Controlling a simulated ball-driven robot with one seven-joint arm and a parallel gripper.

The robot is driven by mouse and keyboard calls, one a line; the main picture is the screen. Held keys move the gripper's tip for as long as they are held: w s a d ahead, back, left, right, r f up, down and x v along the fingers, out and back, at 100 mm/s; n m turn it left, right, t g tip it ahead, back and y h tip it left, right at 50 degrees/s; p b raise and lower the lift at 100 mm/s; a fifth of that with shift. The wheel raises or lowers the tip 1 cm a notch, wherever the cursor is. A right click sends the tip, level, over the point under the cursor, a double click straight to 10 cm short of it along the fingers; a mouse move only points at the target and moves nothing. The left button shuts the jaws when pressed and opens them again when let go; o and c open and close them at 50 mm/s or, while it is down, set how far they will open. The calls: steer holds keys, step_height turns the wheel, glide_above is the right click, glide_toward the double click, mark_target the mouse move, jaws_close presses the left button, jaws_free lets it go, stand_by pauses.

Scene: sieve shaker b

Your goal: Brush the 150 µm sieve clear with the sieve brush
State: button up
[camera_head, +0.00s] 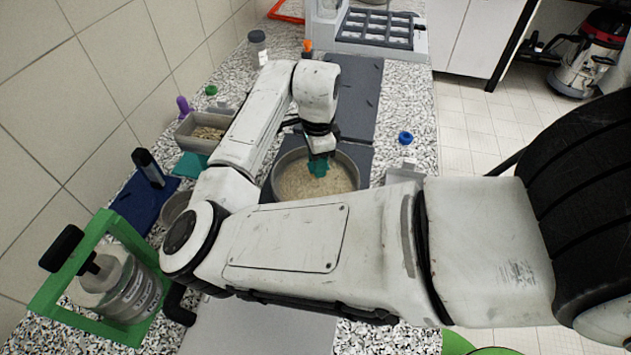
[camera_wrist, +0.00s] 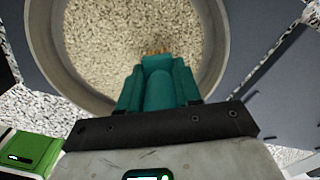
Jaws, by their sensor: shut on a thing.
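A round grey metal sieve (camera_head: 356,174) sits on a dark mat, with pale grains spread across its inside. It also shows in the wrist view (camera_wrist: 43,42); no size label is readable. My gripper (camera_head: 318,166) points down inside the sieve's rim near its far side. In the wrist view, my gripper (camera_wrist: 157,88) has teal fingers closed on the sieve brush, and a small brownish tuft (camera_wrist: 156,52) shows just beyond the tips against the grains. Most of the brush is hidden by the fingers. I cannot tell whether the bristles touch the mesh.
A grey tray of grains (camera_head: 192,130) stands left of the sieve. A green frame with a bottle (camera_head: 128,290) is at front left. A blue cap (camera_head: 405,137) lies to the right. A lidded jar (camera_head: 258,48) and a machine with a grid rack (camera_head: 378,28) stand behind.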

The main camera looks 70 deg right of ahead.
mark_target(315, 185)
steer(key=shift+s+a, duration=0.25)
steer(key=shift+a, duration=0.9)
steer(key=shift+s+a, duration=0.3)
steer(key=shift+a, duration=0.9)
steer(key=shift+s+a, duration=0.25)
steer(key=shift+a, duration=0.9)
steer(key=shift+w+d+f+p, duration=0.1)
steer(key=shift+w+d+p, duration=0.1)
steer(key=shift+d, duration=0.75)
steer(key=shift+w+d+f+p, duration=0.1)
steer(key=shift+w+d+p, duration=0.1)
steer(key=shift+d, duration=0.75)
steer(key=shift+w+d+r, duration=0.1)
steer(key=shift+w+d, duration=0.15)
steer(key=shift+d, duration=0.7)
steer(key=shift+w+d+r, duration=0.1)
steer(key=shift+w+d, duration=0.1)
steer(key=shift+d, duration=0.75)
steer(key=shift+r+p, duration=0.1)
steer(key=shift+p, duration=0.25)
step_height(315, 185, up, 6)
steer(key=p, duration=0.5)
steer(key=shift+r, duration=0.25)
steer(key=shift+r+p, duration=0.45)
steer(key=shift+r, duration=0.7)
